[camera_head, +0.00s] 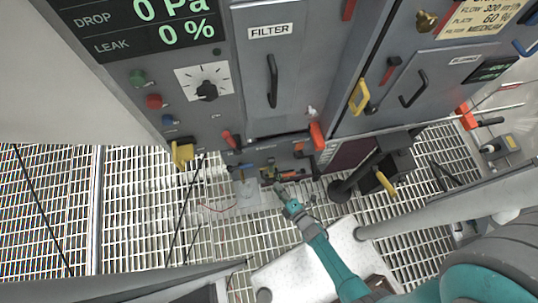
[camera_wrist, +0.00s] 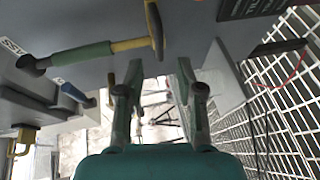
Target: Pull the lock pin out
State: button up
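My gripper (camera_head: 280,189) is at the low front of the grey cabinet. In the wrist view its two fingers (camera_wrist: 160,72) are apart with nothing between them. A bar with a green sleeve (camera_wrist: 80,55) and a yellow end (camera_wrist: 132,44) lies along the grey panel, just beyond the fingertips and to their left. A yellow and dark crosspiece (camera_wrist: 154,28) stands at its right end, apart from the fingers. I cannot tell for sure which part is the lock pin. In the head view, small yellow parts (camera_head: 268,171) sit just beyond my gripper.
A blue-handled lever (camera_wrist: 75,92) sticks out left of the fingers. The cabinet has a filter door (camera_head: 272,80), a dial (camera_head: 206,91) and a red-orange handle (camera_head: 317,136). A black bracket with a yellow handle (camera_head: 386,184) stands to the right. Metal grating (camera_head: 130,215) covers the floor.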

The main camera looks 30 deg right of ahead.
aim_at(270, 177)
jog(key=w, duration=0.4)
jog(key=w+f, duration=0.1)
jog(key=w, duration=0.1)
jog(key=shift+w+a+f, duration=0.1)
jog(key=shift+w+a, duration=0.2)
jog(key=shift+w, duration=0.05)
